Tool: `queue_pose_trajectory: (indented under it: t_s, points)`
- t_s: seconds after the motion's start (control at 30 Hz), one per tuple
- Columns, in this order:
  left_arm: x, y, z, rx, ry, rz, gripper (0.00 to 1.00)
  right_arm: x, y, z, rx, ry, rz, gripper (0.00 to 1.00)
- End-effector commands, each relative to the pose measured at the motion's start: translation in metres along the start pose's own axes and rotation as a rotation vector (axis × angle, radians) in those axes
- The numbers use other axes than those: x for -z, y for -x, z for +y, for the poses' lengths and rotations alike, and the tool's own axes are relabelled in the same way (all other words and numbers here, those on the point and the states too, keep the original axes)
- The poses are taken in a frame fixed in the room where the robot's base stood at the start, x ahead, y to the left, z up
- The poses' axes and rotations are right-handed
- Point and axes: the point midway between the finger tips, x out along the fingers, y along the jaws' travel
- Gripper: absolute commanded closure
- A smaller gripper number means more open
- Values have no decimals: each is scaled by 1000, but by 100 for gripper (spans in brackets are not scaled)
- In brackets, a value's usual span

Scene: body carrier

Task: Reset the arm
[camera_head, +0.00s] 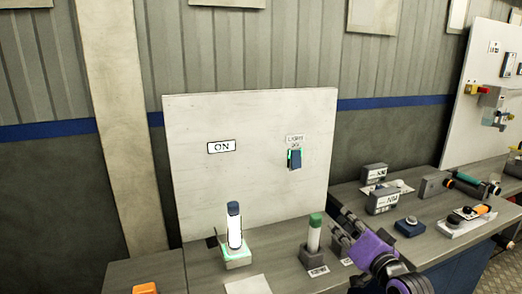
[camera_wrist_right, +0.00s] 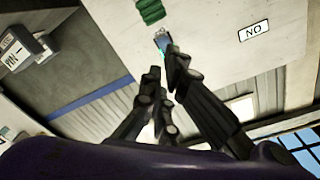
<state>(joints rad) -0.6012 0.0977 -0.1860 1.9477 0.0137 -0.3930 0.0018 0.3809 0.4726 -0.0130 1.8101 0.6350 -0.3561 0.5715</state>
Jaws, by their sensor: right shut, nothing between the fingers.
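My right arm, with a purple wrist, comes in from the lower right in the head view. Its dark gripper (camera_head: 342,226) is shut and empty above the bench, just right of the green-capped white cylinder (camera_head: 314,234) standing in a grey holder. In the right wrist view the gripper's fingers (camera_wrist_right: 163,80) point up toward the white panel (camera_wrist_right: 215,25). My left gripper is out of view.
The upright white panel (camera_head: 255,175) carries an ON label (camera_head: 221,147) and a blue switch (camera_head: 295,159). A lit white cylinder (camera_head: 235,230) with a dark cap stands on the bench. Grey boxes (camera_head: 383,202) and other devices crowd the bench to the right.

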Motion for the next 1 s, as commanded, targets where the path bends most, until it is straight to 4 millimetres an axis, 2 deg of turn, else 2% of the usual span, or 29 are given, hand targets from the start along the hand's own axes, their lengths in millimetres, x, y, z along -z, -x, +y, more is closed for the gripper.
queue_pose_trajectory:
  t_s: [0.03,0.17,0.2,0.27,0.4,0.47,0.6,0.7,0.8,0.9,1.0]
  points:
    - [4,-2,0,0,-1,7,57,-28,14,16,-37,78,-26,100]
    - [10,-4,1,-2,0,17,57,-100,58,54,-130,295,-111,100]
    - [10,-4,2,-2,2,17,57,-124,75,66,-158,354,-144,100]
    - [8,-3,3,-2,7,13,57,-158,102,81,-197,437,-197,100]
    - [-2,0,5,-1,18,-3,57,-232,175,109,-276,590,-330,100]
    - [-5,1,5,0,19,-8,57,-261,210,118,-308,633,-389,100]
    - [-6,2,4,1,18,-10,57,-322,294,128,-382,669,-525,100]
    - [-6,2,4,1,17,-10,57,-355,347,129,-433,634,-599,100]
    - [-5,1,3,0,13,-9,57,-378,388,128,-473,587,-651,100]
    - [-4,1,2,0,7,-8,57,-390,413,129,-499,561,-684,100]
    - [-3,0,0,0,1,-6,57,-393,424,130,-510,554,-698,100]
